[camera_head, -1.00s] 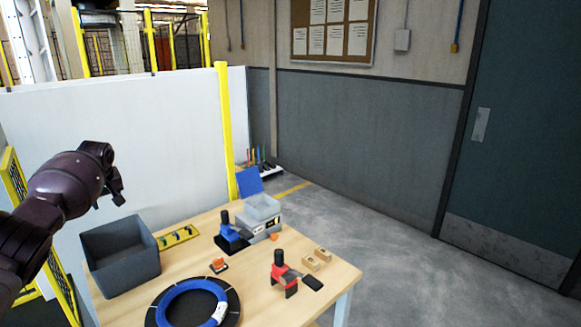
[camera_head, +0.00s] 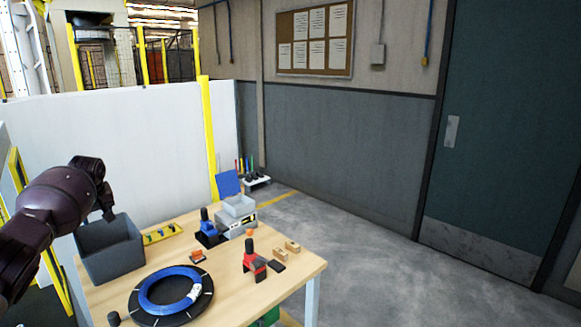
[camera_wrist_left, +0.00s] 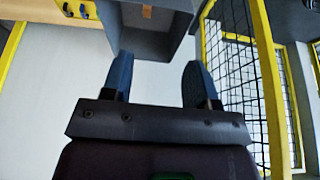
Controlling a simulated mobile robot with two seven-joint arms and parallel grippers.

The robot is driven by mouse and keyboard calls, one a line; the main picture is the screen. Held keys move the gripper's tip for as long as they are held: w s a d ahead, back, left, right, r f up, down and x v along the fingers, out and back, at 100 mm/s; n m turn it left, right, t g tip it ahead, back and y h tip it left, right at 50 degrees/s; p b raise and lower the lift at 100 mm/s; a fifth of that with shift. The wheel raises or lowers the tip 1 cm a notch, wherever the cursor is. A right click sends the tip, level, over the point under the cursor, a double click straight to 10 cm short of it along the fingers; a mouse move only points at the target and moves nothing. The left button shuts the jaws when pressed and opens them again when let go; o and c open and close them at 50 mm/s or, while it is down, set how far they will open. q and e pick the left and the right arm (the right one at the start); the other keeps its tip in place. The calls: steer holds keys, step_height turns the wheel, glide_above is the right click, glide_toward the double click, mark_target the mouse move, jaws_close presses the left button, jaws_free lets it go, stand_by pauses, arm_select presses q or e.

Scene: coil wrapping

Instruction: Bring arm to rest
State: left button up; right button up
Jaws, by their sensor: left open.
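My left arm comes in from the left in the head view, with its dark left gripper (camera_head: 109,213) raised near the grey bin. In the left wrist view the two blue-tipped fingers of this gripper (camera_wrist_left: 155,80) are apart with nothing between them. The wooden table (camera_head: 225,290) holds a blue coil (camera_head: 150,297) lying on a black round turntable (camera_head: 140,315). My right gripper is in neither view.
The grey bin (camera_head: 112,255) stands at the table's left end. A red-and-black tool (camera_head: 252,262), a blue tool (camera_head: 206,228) and a scale with a clear tray (camera_head: 238,207) stand on the table. A white partition (camera_head: 110,130) rises behind. Floor to the right is clear.

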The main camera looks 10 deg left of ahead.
arm_select(q)
steer(key=w+d+r+m+t+y, duration=0.1)
steer(key=w+d+r+m+t, duration=0.6)
steer(key=w+d+r+t, duration=0.15)
steer(key=s+d+f+m+t+h, duration=0.25)
steer(key=d+f, duration=0.25)
steer(key=d, duration=0.3)
steer(key=s+d+f+m+t+h, duration=0.1)
steer(key=s+d+f+m, duration=0.1)
steer(key=d+f+m, duration=0.5)
steer(key=s+d+f+n+h+b, duration=0.1)
steer(key=s+d+f, duration=0.45)
steer(key=s, duration=0.25)
steer(key=s+d+f+n+h+b, duration=0.1)
steer(key=s+d+f+h, duration=0.1)
steer(key=s+d+f, duration=0.55)
steer(key=s+f+n+g, duration=0.1)
steer(key=s+f, duration=0.4)
steer(key=s, duration=0.4)
steer(key=s+a+f+n+g+y, duration=0.1)
steer(key=s+f, duration=0.4)
steer(key=s, duration=0.5)
steer(key=s+f+n+g+y+b, duration=0.1)
steer(key=s+f, duration=0.4)
steer(key=s, duration=0.4)
steer(key=shift+s+a, duration=0.35)
steer(key=shift+a, duration=0.05)
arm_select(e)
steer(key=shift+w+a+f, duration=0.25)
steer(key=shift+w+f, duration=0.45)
